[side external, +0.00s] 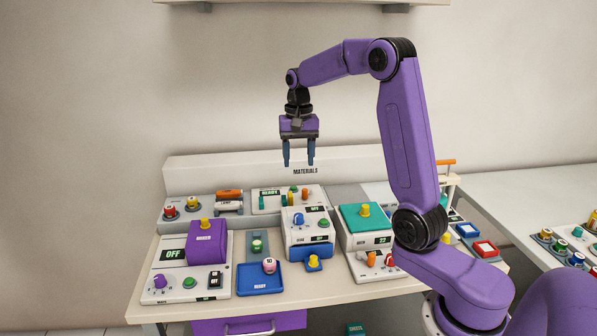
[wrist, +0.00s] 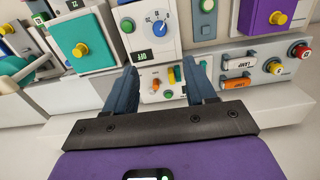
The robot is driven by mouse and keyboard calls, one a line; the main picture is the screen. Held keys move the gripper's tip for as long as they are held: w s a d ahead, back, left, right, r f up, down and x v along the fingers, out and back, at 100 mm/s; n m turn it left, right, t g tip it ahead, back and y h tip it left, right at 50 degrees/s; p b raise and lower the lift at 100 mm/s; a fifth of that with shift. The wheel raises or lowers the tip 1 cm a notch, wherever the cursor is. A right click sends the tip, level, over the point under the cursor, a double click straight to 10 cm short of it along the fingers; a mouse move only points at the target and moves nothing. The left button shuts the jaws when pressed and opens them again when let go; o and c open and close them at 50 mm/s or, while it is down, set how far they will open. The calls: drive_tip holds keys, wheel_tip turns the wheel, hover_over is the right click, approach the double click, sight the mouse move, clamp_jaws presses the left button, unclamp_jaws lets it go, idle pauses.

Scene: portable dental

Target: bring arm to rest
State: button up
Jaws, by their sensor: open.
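My purple arm stands at the right in the side external view and reaches up and over to the left. My gripper (side external: 299,164) hangs pointing down above the back of the workbench (side external: 205,307), in front of the pale wall. Its two blue fingers are apart, with nothing between them. In the wrist view the open fingers of my gripper (wrist: 164,92) point toward the small panel with coloured knobs (wrist: 160,84), and there is a gap between them and the devices.
Below stand a purple-lidded device (side external: 207,240) reading OFF, a blue tray (side external: 260,282), a white device with a blue dial (side external: 308,235), and a teal-lidded device (side external: 365,218). The raised back ledge (side external: 220,172) runs behind them. A second table (side external: 530,195) is at right. Air around the gripper is clear.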

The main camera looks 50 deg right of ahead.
drive_tip(key=s+a+f+n, duration=0.1)
drive_tip(key=s+a+n, duration=0.4)
drive_tip(key=a, duration=0.3)
drive_tip(key=s+a+n, duration=0.5)
drive_tip(key=a, duration=0.4)
drive_tip(key=s+a+f+n, duration=0.1)
drive_tip(key=s+f+n, duration=0.1)
drive_tip(key=s+n, duration=0.4)
drive_tip(key=s+a+f+n, duration=0.1)
drive_tip(key=s+n, duration=0.4)
drive_tip(key=s, duration=1.1)
drive_tip(key=shift+a+f+n, duration=0.2)
drive_tip(key=shift+f+n, duration=0.2)
drive_tip(key=shift+f, duration=0.05)
drive_tip(key=shift+w, duration=0.1)
